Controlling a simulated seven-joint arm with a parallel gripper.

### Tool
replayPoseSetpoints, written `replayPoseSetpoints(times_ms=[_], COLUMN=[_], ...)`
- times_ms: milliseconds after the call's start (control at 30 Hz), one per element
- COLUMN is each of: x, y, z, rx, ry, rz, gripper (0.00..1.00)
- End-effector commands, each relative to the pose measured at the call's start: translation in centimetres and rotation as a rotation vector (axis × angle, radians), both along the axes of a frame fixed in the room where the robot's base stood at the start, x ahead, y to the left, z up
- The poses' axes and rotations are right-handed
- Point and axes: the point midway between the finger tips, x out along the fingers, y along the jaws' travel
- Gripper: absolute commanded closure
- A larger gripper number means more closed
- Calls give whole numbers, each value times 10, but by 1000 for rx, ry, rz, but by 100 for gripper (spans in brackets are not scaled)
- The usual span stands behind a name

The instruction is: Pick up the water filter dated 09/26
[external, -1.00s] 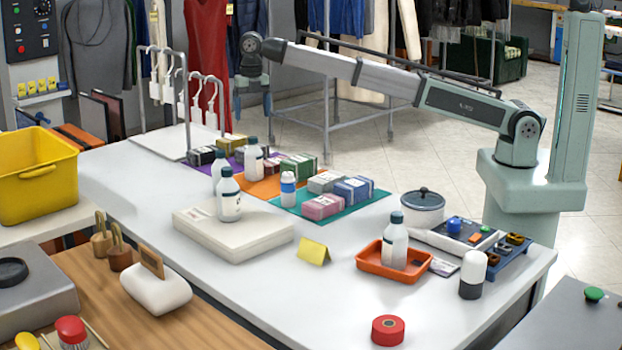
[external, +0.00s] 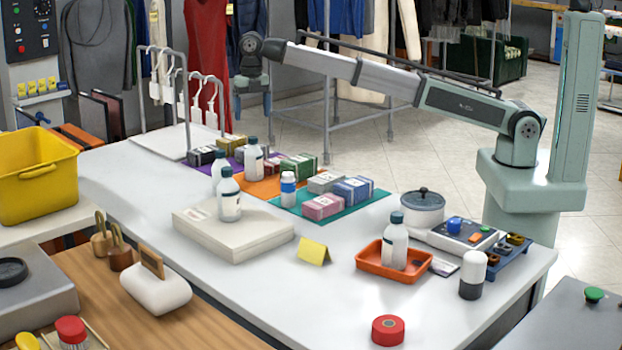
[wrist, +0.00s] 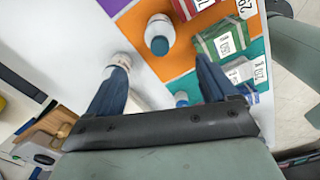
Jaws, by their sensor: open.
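Several small labelled packs lie on the coloured mats; their printed dates are too small to read, so I cannot tell which is dated 09/26. They include an olive pack (external: 232,143), a green pack (external: 299,166), a grey pack (external: 325,182), a blue pack (external: 353,189) and a pink pack (external: 322,207). In the wrist view, a green pack (wrist: 222,42) with a white label lies right of the fingers. My gripper (external: 254,99) hangs above the far side of the table, open and empty. In the wrist view my gripper (wrist: 162,66) shows its two fingers apart.
Bottles stand among the packs, one on the orange mat (external: 253,156). A white bottle stands on a pale flat box (external: 235,238). A hanger rack (external: 188,95) rises at the left. An orange tray (external: 368,266) holds another bottle. The table's front middle is mostly clear.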

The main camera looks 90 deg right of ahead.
Motion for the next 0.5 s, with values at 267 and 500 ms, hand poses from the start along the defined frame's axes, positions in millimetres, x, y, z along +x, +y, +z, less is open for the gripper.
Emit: replayPoseSetpoints(times_ms=[267,500], x=[0,0], y=[0,6], z=[0,0], rx=[0,0], ry=[0,0], rz=[0,8], gripper=[26,26])
